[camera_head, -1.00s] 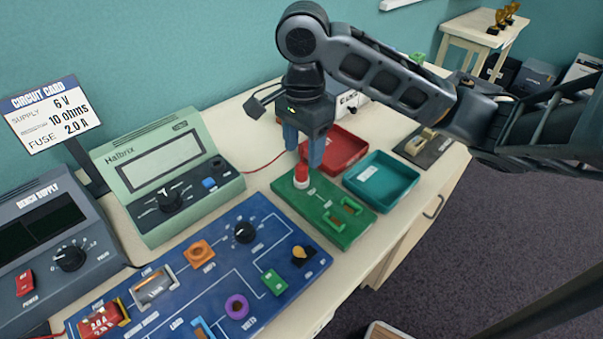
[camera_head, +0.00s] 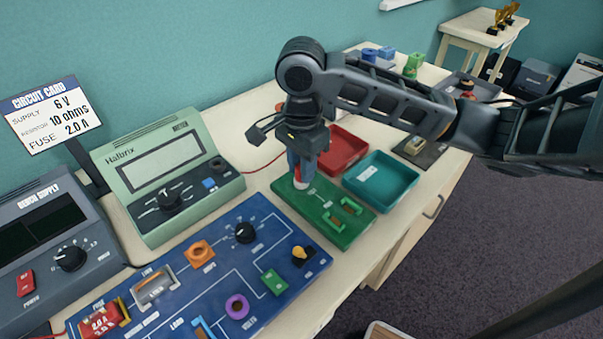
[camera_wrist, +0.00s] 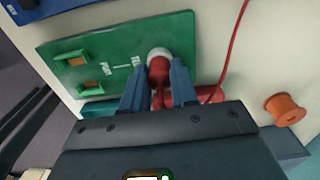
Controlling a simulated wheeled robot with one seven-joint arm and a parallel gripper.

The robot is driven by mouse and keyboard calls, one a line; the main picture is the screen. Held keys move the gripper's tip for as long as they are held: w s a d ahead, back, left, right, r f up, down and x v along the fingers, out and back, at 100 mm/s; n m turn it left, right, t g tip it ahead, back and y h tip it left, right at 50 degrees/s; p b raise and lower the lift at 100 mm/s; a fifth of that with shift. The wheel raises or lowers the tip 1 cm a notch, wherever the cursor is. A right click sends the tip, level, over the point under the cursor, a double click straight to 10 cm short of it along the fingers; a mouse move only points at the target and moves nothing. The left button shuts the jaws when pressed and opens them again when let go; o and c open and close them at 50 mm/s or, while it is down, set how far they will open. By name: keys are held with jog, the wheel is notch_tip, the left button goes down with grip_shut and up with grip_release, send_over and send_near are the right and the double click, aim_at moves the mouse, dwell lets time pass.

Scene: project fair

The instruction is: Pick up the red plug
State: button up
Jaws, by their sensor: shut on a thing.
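The red plug (camera_wrist: 158,70) stands at the end of the green board (camera_head: 325,226), with a pale ring around its base. In the head view only a sliver of the plug (camera_head: 299,184) shows between the fingers. My gripper (camera_head: 302,176) points down over the board, its blue fingers shut on the plug from both sides. In the wrist view my gripper (camera_wrist: 158,88) has one finger on each side of the plug, and the green board (camera_wrist: 110,72) lies beneath. The plug appears to be still at the board; I cannot tell whether it is raised.
A red tray (camera_head: 343,150) and a teal tray (camera_head: 381,181) lie just right of my gripper. The green meter (camera_head: 170,175) and blue circuit panel (camera_head: 205,280) are to the left. A red wire (camera_wrist: 238,50) and an orange spool (camera_wrist: 285,109) lie nearby.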

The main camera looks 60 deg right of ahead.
grip_shut()
jog(key=shift+r, duration=0.1)
